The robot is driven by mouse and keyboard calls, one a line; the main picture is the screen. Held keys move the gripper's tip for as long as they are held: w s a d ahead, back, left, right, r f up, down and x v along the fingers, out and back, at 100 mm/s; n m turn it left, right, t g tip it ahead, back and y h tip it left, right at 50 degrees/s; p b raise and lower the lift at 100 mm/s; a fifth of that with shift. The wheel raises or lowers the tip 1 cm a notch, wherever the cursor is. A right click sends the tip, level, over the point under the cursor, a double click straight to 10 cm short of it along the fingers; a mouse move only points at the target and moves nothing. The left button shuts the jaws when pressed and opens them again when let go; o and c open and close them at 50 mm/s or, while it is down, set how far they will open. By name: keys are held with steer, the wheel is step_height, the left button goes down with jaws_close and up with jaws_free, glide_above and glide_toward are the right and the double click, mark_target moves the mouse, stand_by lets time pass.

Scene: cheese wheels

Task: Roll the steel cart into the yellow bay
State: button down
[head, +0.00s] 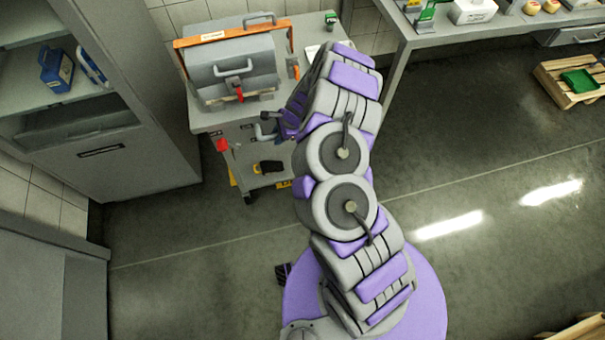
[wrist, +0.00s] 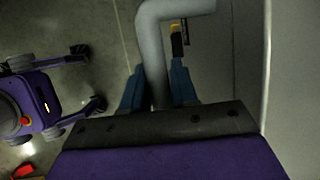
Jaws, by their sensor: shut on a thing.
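The steel cart (head: 207,121) stands against the back wall, right of a grey cabinet, with a grey lidded machine on its top. My gripper (wrist: 158,88) is shut on the cart's grey tube handle (wrist: 152,45), with one blue finger on each side of it. In the head view my arm reaches to the cart's front right side, and the handle (head: 265,134) shows there, partly hidden. Small yellow patches (head: 283,184) show low by the cart's foot; I cannot tell whether they belong to the yellow bay. No clear bay outline is visible.
The grey cabinet (head: 150,140) stands close on the cart's left. A steel table (head: 440,38) with goods stands at the back right. The floor in front and to the right is open.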

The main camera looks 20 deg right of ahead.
steer(key=w, duration=0.3)
steer(key=shift+w+d, duration=0.15)
steer(key=shift+w, duration=0.1)
stand_by(0.4)
steer(key=c, duration=0.9)
jaws_free()
steer(key=shift+s, duration=0.1)
steer(key=o, duration=0.6)
steer(key=p+v, duration=0.6)
steer(key=v, duration=0.1)
steer(key=shift+s+r, duration=0.1)
steer(key=shift+r, duration=0.3)
steer(key=shift+r, duration=0.1)
